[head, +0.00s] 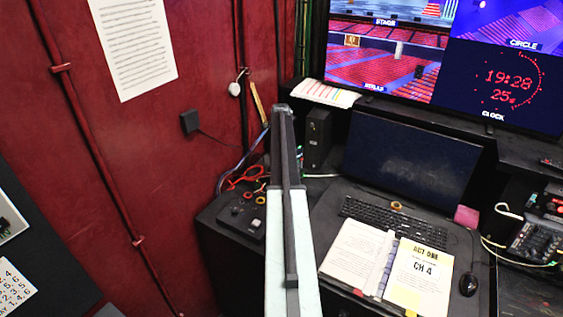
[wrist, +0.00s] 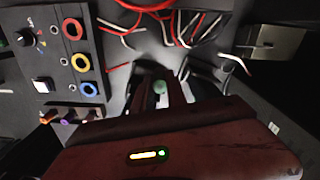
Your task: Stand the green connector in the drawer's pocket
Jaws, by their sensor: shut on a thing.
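My gripper (wrist: 162,92) shows in the middle of the wrist view as dark fingers beyond a dark red body with a small lit strip. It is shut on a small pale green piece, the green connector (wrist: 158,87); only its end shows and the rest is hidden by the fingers. In the head view my arm rises through the middle and hides what lies behind it; the connector cannot be made out there. I cannot make out the drawer or its pocket in either view.
A control panel (wrist: 66,45) with red, yellow and blue ringed sockets lies left of my gripper. Loose red and white cables (wrist: 180,28) lie beyond it, with a metal box (wrist: 275,40) at right. The desk holds a keyboard (head: 385,218), open script (head: 358,255) and mouse (head: 468,284).

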